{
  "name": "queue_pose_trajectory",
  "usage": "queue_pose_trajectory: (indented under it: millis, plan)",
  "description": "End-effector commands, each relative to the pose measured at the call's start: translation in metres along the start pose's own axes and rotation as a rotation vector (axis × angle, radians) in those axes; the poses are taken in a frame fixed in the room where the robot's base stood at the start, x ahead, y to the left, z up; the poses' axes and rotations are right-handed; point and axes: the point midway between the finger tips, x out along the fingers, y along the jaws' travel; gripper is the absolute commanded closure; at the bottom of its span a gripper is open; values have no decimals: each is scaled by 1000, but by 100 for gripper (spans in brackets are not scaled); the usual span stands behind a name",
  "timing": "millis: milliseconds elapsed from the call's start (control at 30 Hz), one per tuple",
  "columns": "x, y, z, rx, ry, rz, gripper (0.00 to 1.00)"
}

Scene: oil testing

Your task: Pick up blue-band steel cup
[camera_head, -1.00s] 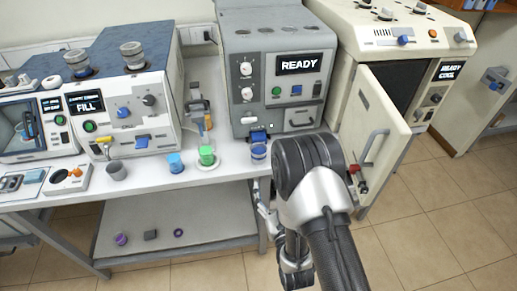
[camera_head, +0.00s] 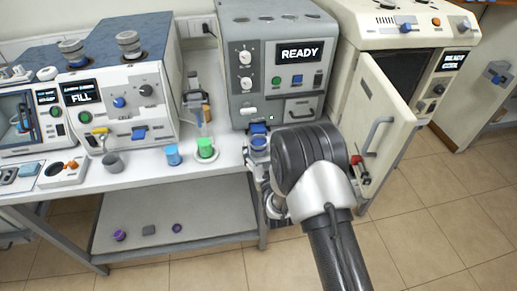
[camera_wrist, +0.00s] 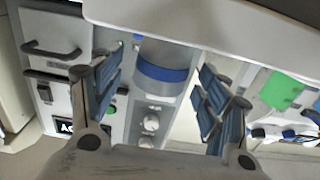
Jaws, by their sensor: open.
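The steel cup with a blue band (camera_head: 259,145) stands near the table's front edge, in front of the grey READY machine. In the wrist view, which looks upside down, the cup (camera_wrist: 163,73) is seen between the two finger pads of my gripper (camera_wrist: 158,88). The fingers are spread, with a gap on each side of the cup, and hold nothing. In the head view my gripper (camera_head: 262,178) is just in front of the cup, partly hidden behind my arm. I cannot tell how deep the cup lies between the fingers.
A green-filled beaker (camera_head: 205,148) and a blue cup (camera_head: 173,155) stand to the left. The grey READY machine (camera_head: 280,70) is close behind. An open cream door (camera_head: 375,125) stands to the right. A lower shelf (camera_head: 170,215) holds small parts.

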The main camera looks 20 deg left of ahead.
Motion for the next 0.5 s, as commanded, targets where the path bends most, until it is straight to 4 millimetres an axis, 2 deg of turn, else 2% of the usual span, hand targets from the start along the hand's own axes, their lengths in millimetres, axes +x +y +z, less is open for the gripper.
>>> queue_pose_trajectory:
  millis: [100, 200, 433, 500]
  plan:
    - [17, -1, 4, 0, 1, 1, 31]
    - [25, -1, 3, 0, -1, 1, 31]
    - [27, -1, 2, 0, -1, 0, 31]
    - [27, -1, 2, 0, -1, 0, 34]
